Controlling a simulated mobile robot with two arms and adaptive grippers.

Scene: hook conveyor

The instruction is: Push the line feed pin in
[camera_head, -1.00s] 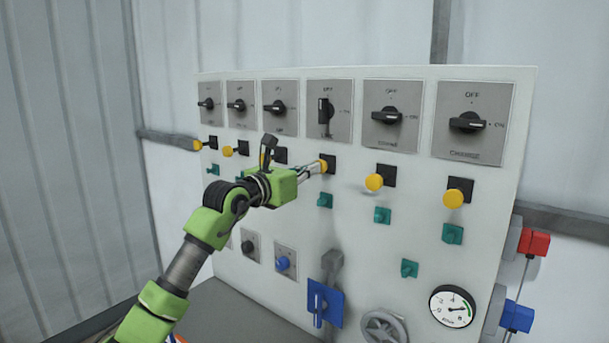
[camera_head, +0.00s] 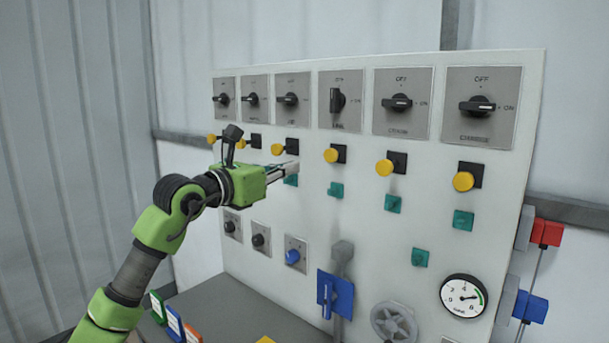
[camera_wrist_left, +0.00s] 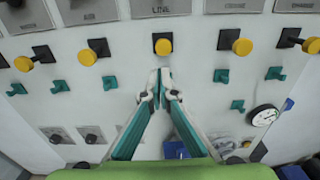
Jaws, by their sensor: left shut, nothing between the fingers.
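The line feed pin (camera_head: 331,155) is a yellow round knob on a black square plate, below the switch labelled LINE (camera_head: 338,100). Its knob appears closer to its plate than the yellow knobs directly on either side. In the left wrist view the pin (camera_wrist_left: 163,46) is straight ahead, just above my fingertips. My left gripper (camera_head: 296,168) is shut and empty, in front of the panel, left of and slightly below the pin in the head view. A gap shows between fingertips and pin. My right gripper is out of view.
The white panel (camera_head: 430,190) carries other yellow knobs, such as one to the right (camera_head: 384,167) and one to the left (camera_head: 278,149). Green tabs (camera_head: 336,190) sit below them. A blue lever (camera_head: 335,296), a handwheel (camera_head: 394,323) and a gauge (camera_head: 463,296) are lower down.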

